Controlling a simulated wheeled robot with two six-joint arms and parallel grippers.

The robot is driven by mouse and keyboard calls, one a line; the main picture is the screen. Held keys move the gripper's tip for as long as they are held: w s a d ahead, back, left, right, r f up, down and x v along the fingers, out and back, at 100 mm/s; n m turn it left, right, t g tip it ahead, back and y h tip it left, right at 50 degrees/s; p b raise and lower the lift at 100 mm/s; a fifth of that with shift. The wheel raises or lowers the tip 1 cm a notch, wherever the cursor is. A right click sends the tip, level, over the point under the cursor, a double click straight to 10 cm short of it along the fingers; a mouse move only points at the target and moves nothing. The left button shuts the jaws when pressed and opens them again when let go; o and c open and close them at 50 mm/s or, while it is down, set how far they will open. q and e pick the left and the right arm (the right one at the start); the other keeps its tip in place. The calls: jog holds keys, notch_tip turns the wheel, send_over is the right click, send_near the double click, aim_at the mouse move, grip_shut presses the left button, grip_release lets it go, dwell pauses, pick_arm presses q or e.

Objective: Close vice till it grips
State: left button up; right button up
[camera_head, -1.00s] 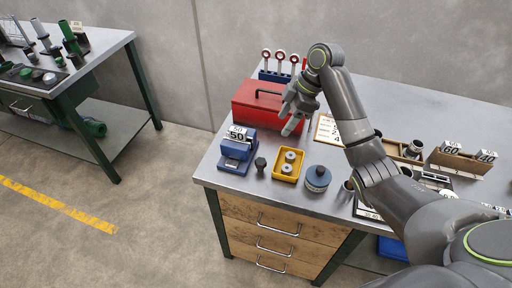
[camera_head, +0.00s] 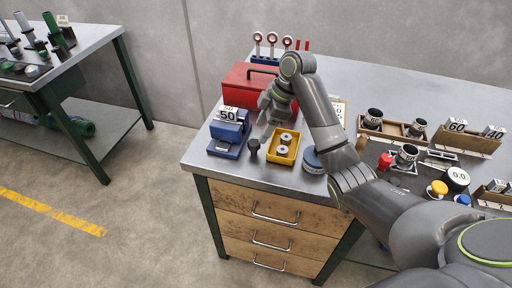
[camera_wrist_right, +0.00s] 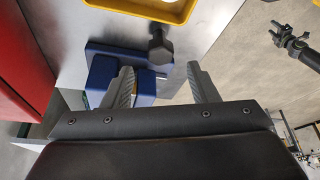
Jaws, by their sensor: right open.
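The blue vice (camera_head: 226,138) sits at the left front of the metal bench, with a white "50" block (camera_head: 229,114) at its top. Its blue body (camera_wrist_right: 104,72) also shows in the wrist view, partly behind a finger. A dark knob-headed piece (camera_head: 253,147) stands just right of the vice; it shows in the wrist view (camera_wrist_right: 160,47) beyond the gap between my fingers. I cannot tell whether it joins the vice. My right gripper (camera_head: 265,116) is open and empty, right of the vice and above the bench. The vice's jaw gap is not clear. My left gripper is not in view.
A yellow tray (camera_head: 272,157) with two grey rings is close on the right. A red toolbox (camera_head: 236,95) stands behind. A blue round piece (camera_head: 312,160) is partly hidden by my right arm. Wooden holders and gauges fill the right side.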

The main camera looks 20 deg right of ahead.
aim_at(255, 142)
jog(key=b+x, duration=0.2)
jog(key=x, duration=0.1)
jog(key=shift+f, duration=0.15)
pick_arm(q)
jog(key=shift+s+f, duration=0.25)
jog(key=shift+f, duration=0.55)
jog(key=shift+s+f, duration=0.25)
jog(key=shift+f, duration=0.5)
pick_arm(e)
jog(key=shift+x, duration=1.2)
jog(key=shift+a, duration=0.15)
jog(key=c, duration=1)
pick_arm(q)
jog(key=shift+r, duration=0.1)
pick_arm(e)
jog(key=shift+o, duration=0.2)
